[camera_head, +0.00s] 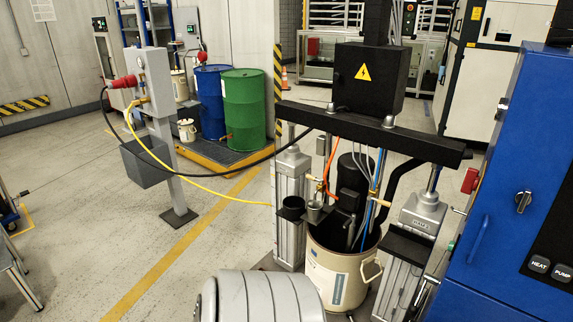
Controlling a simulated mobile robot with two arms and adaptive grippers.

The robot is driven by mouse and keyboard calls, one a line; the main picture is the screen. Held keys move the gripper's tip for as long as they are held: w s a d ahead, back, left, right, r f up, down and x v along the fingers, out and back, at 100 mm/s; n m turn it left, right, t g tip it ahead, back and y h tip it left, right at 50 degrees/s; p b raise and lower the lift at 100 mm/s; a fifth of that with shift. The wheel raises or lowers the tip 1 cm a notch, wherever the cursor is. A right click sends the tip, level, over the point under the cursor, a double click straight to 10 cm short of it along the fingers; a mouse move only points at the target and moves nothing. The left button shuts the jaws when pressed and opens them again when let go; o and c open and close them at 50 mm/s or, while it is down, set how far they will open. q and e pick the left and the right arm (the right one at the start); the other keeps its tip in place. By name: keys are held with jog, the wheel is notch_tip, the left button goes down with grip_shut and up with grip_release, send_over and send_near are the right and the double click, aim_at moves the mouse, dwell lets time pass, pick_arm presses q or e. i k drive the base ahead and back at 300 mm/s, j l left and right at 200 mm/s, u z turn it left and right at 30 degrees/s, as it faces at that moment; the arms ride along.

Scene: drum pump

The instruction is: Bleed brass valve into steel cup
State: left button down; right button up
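A small steel cup (314,212) is at the left of the drum pump, near the rim of the cream pail (335,279). A brass-coloured fitting (318,181) shows just above it, by an orange hose; it is too small to tell whether it is the valve or whether it is open. Another brass-coloured piece (381,203) sits to the right of the black pump motor (352,181). A dark holder (291,208) is fixed on the left column, beside the cup. Neither of my grippers is in view.
A black crossbeam (370,134) with an electrical box (370,78) spans the pump. A blue cabinet (510,190) stands close on the right. A grey post (162,130) carries a yellow hose (175,182) and a black cable across to the pump. The floor at left is mostly open.

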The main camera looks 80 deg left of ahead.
aim_at(309, 177)
jog(key=j+u, duration=0.1)
jog(key=u, duration=1.75)
